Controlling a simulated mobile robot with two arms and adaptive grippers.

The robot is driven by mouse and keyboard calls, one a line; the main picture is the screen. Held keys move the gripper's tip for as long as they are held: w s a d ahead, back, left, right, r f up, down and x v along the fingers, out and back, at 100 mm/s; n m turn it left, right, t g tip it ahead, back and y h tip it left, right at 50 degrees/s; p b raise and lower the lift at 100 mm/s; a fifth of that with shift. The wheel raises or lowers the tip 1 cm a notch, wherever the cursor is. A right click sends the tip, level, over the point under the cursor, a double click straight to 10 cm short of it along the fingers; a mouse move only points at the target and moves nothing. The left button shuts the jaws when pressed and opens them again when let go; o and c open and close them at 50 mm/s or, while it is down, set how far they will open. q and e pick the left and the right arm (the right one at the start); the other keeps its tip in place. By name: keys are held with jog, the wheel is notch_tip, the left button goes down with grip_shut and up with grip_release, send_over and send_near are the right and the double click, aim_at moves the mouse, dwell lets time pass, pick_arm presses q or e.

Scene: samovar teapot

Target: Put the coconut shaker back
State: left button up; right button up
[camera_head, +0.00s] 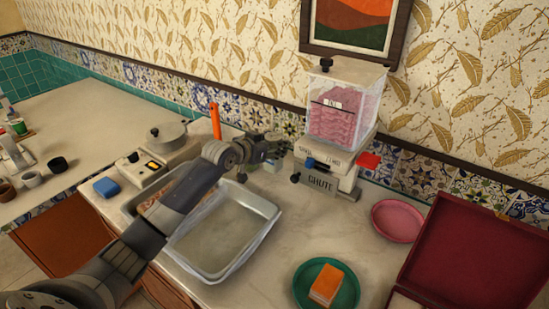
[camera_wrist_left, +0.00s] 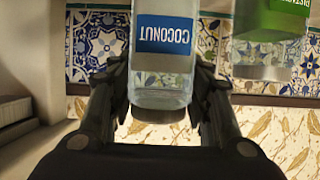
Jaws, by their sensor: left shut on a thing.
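The coconut shaker (camera_wrist_left: 162,82) is a clear jar with a blue label reading COCONUT, upside down in the left wrist view. My left gripper (camera_wrist_left: 163,68) is shut on it, one finger on each side. In the head view my left gripper (camera_head: 268,150) is at the back of the counter, just left of the chute dispenser; the shaker is mostly hidden there. A second shaker with a green label (camera_wrist_left: 285,20), partly cut off, stands beside the coconut shaker in the left wrist view. My right gripper is not in view.
The chute dispenser (camera_head: 318,185) holds pink contents. A grey tray (camera_head: 262,203) lies under my arm. An orange-handled tool (camera_head: 215,120) stands behind it. A green plate (camera_head: 349,292) holds an orange-topped block (camera_head: 325,284). A pink plate (camera_head: 398,220) and open red case (camera_head: 470,260) are right.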

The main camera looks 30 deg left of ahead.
pick_arm(q)
notch_tip(320, 180, down, 3)
jog(key=shift+f, duration=0.4)
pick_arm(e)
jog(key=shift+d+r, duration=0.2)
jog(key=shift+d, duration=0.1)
pick_arm(q)
jog(key=shift+f, duration=0.15)
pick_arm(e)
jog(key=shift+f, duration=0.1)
pick_arm(q)
jog(key=o, duration=1.2)
